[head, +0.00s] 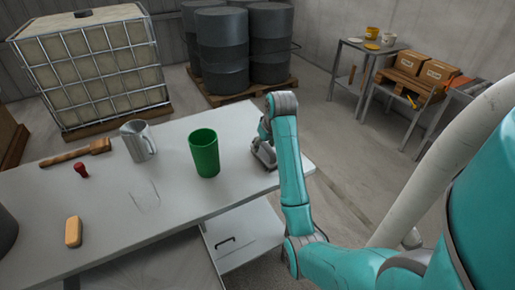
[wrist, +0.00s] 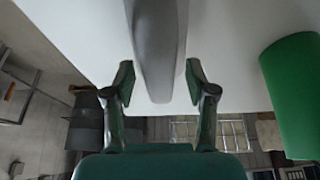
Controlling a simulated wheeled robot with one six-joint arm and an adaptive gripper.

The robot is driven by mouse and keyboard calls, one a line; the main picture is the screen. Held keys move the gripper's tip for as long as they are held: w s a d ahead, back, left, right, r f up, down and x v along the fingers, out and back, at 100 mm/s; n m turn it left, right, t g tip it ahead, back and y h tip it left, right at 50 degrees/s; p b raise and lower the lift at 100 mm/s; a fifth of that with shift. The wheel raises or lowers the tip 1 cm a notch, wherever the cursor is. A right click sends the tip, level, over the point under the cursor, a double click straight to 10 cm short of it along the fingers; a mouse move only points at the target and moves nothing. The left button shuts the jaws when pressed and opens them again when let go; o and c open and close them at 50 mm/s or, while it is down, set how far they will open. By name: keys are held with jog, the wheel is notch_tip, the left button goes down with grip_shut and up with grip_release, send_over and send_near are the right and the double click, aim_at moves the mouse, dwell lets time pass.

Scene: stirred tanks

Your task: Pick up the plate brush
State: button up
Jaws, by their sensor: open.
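My gripper (head: 264,143) is low over the right end of the white table, its jaws open. In the wrist view my gripper (wrist: 159,72) has one finger on each side of a long grey thing (wrist: 156,35), with a gap at both sides. In the head view this grey thing (head: 265,157) lies on the table, partly hidden by my gripper. It may be the plate brush; no bristles show. A wooden brush-like thing (head: 76,154) with a long handle lies at the far left of the table.
A green cup (head: 204,154) stands just left of my gripper; it also shows in the wrist view (wrist: 294,95). A metal mug (head: 137,141), a red-handled stamp-like thing (head: 81,170) and a tan block (head: 73,231) are further left. The table (head: 185,205) is clear in front.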

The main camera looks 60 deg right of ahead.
grip_shut()
dwell(0.5)
